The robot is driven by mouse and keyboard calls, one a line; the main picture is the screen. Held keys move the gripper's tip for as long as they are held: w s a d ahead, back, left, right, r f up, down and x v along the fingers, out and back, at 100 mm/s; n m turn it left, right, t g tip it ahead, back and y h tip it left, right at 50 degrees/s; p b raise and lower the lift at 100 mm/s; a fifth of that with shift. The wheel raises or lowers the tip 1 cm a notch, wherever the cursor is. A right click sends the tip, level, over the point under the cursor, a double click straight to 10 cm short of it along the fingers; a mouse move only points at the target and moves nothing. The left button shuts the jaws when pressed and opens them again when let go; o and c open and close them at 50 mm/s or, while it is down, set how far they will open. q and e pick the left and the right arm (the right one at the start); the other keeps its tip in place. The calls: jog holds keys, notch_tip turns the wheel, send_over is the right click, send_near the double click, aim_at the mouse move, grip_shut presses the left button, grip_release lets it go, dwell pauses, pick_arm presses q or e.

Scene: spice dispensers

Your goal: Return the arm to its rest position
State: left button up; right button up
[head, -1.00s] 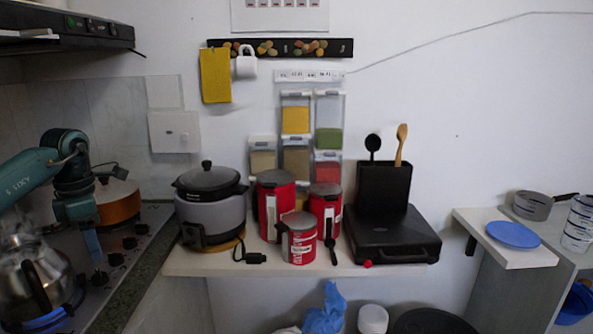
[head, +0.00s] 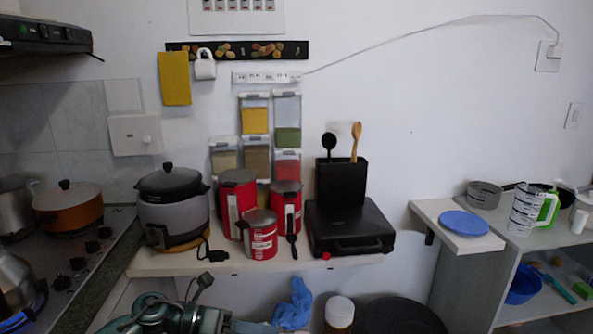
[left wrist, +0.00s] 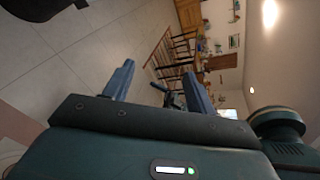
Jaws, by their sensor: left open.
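My left gripper (left wrist: 158,84) shows in the left wrist view with its two blue-grey fingers spread apart and nothing between them. The wrist camera faces away from the counter, toward a tiled floor and a table with chairs. In the head view, teal links of my left arm show at the bottom edge, below the shelf; whether the fingers show there I cannot tell. The spice dispensers (head: 256,120) hang on the wall with yellow, green, brown and red contents, apart from my arm.
A shelf (head: 170,262) carries a rice cooker (head: 172,208), red canisters (head: 236,198) and a black grill (head: 350,228). A stove with an orange pot (head: 68,207) is at left. A blue plate (head: 464,223) sits on the right ledge.

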pick_arm(q)
jog(key=s+d+r+n+t+h, duration=0.1)
jog(key=s+d+n+t+h, duration=0.3)
jog(key=n, duration=0.4)
jog(key=s+a+f+n+t+y, duration=0.4)
jog(key=f+n+y, duration=0.2)
jog(key=n, duration=0.7)
jog(key=s+a+f+n+t+y+p, duration=0.1)
jog(key=s+a+f+n+t+y, duration=0.3)
jog(key=n, duration=1)
notch_tip(320, 180, down, 3)
jog(key=y, duration=0.3)
jog(key=shift+s+a+r+y, duration=0.15)
jog(key=shift+s+a+y, duration=0.2)
jog(key=shift+a+y, duration=0.05)
jog(key=s+f+n+g, duration=0.1)
jog(key=s, duration=0.1)
jog(key=s+a+f+n+y, duration=0.1)
jog(key=s+f, duration=0.1)
jog(key=s+a+f+n+g, duration=0.1)
jog(key=s, duration=0.1)
jog(key=shift+s+f+n+g+y, duration=0.15)
jog(key=shift+s+n+g+y, duration=0.15)
jog(key=shift+n, duration=0.1)
jog(key=shift+c, duration=0.2)
